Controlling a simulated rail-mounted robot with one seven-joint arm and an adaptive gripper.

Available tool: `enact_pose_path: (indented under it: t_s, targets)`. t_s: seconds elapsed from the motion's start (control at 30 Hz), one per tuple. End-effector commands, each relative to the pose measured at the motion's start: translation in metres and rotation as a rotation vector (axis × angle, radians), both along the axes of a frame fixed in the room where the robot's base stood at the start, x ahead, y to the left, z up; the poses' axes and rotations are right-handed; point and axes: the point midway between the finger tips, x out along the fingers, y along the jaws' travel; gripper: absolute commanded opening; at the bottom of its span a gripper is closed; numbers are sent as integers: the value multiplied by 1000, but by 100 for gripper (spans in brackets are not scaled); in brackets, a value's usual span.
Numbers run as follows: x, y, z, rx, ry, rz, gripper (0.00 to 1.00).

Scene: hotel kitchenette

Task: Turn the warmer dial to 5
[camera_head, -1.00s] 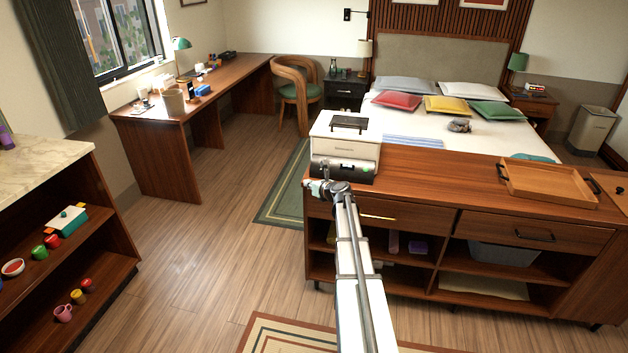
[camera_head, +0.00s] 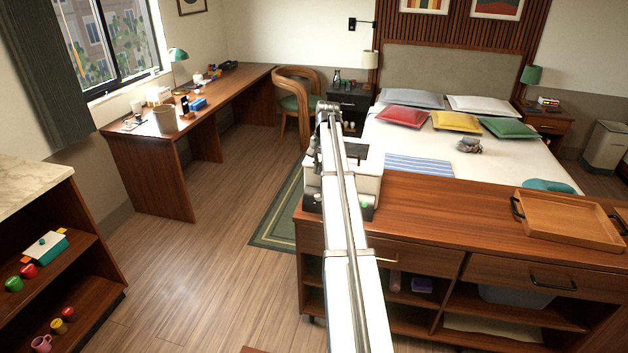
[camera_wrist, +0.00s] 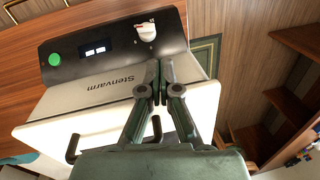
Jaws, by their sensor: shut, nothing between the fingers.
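The white warmer (camera_head: 368,184) stands on the left end of the wooden cabinet, partly hidden behind my arm. The wrist view shows its white top (camera_wrist: 90,98) with upside-down "Stenvarm" lettering. Its dark panel carries a white dial (camera_wrist: 147,33), a small lit display (camera_wrist: 95,49) and a green button (camera_wrist: 55,60). Small marks surround the dial, but its setting is too small to read. My gripper (camera_wrist: 161,66) is shut and empty over the warmer, its tips appearing just below the dial in the picture and apart from it.
A wooden tray (camera_head: 567,220) sits farther right on the cabinet top (camera_head: 450,205). The bed (camera_head: 490,165) is behind the cabinet. Open floor (camera_head: 210,260) lies to the left, with a green rug (camera_head: 275,232) beside the cabinet. A dark handle (camera_wrist: 72,148) on the warmer is near my gripper.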

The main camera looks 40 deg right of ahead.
Motion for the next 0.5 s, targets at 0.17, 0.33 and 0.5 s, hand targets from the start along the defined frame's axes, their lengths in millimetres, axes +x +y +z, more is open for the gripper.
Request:
enact_pose_path:
  t_s: [0.17, 0.33, 0.5]
  targets:
    - [-7, -5, 4, -20, 39, 50, 0]
    - [-6, -3, -16, -18, 39, 50, 0]
    - [-4, -1, -44, -17, 39, 48, 0]
